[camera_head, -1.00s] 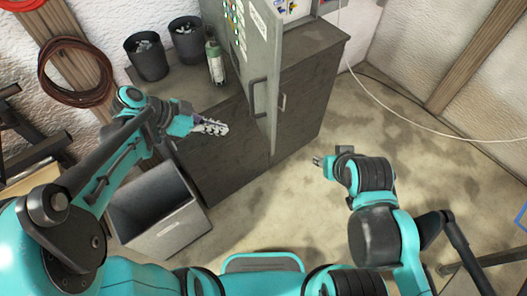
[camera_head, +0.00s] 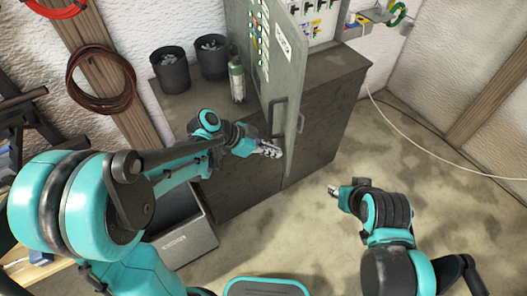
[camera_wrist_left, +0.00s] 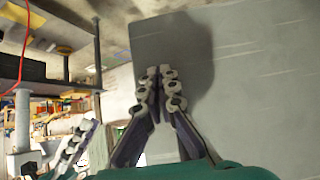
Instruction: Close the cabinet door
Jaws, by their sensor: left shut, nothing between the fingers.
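The grey cabinet door (camera_head: 287,75) stands open in the head view, swung out from the cabinet (camera_head: 318,22), whose inside with switches shows to its right. A dark handle (camera_head: 278,116) is on the door's left-facing side. My left gripper (camera_head: 276,151) is shut and empty, just left of the door's lower part, below the handle. In the left wrist view its fingertips (camera_wrist_left: 159,75) are together in front of a plain grey panel, with a shadow on it; contact cannot be told. My right gripper (camera_head: 333,190) is right of the door, over the floor, its fingers too small to judge.
A dark cupboard (camera_head: 325,115) with a worktop stands under the cabinet. Two dark bins (camera_head: 170,72) and a green-grey bottle (camera_head: 236,80) stand on the worktop left of the door. A grey box (camera_head: 187,240) is below my left arm. The floor at right is open, crossed by a pale cable.

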